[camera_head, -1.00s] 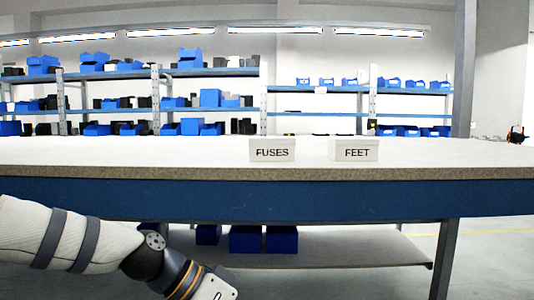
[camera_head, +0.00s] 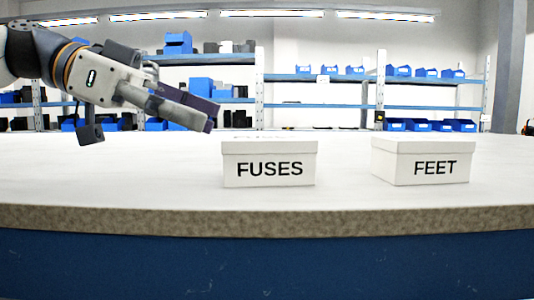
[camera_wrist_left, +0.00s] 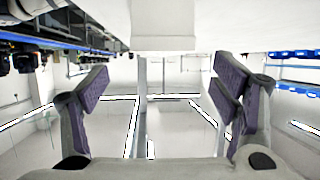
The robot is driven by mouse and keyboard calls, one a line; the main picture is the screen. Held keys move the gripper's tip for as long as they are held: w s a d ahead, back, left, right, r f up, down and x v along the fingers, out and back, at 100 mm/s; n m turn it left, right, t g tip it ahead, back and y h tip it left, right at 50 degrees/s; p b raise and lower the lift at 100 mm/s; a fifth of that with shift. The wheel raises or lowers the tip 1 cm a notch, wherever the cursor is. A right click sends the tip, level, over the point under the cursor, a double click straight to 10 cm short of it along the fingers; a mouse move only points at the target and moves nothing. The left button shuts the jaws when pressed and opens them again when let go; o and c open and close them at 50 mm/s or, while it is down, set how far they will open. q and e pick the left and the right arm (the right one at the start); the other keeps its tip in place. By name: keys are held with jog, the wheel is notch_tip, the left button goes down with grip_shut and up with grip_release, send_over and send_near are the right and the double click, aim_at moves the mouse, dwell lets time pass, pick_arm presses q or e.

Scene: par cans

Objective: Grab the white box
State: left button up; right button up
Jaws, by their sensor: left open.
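Two white boxes with lids stand upright on the table. One is labelled FUSES (camera_head: 269,169) and stands near the middle of the head view. The other is labelled FEET (camera_head: 420,166) and stands to its right. My left gripper (camera_head: 207,115) is open and empty, above the table, up and left of the FUSES box. In the left wrist view, which looks upside down, my two purple-padded fingers (camera_wrist_left: 163,85) are spread apart. A plain white box (camera_wrist_left: 163,27) shows at the top, between the fingers in the picture and beyond them. My right gripper is not in view.
The white tabletop (camera_head: 110,180) is clear to the left of the boxes, with its front edge close to me. A gap separates the two boxes. Shelves with blue bins (camera_head: 408,125) stand behind the table.

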aim_at(267, 148)
pick_arm(q)
jog(key=x, duration=0.9)
jog(key=shift+w+d+f, duration=0.1)
jog(key=shift+d+f, duration=0.2)
jog(key=shift+f, duration=0.1)
jog(key=shift+a, duration=0.1)
jog(key=c, duration=1.2)
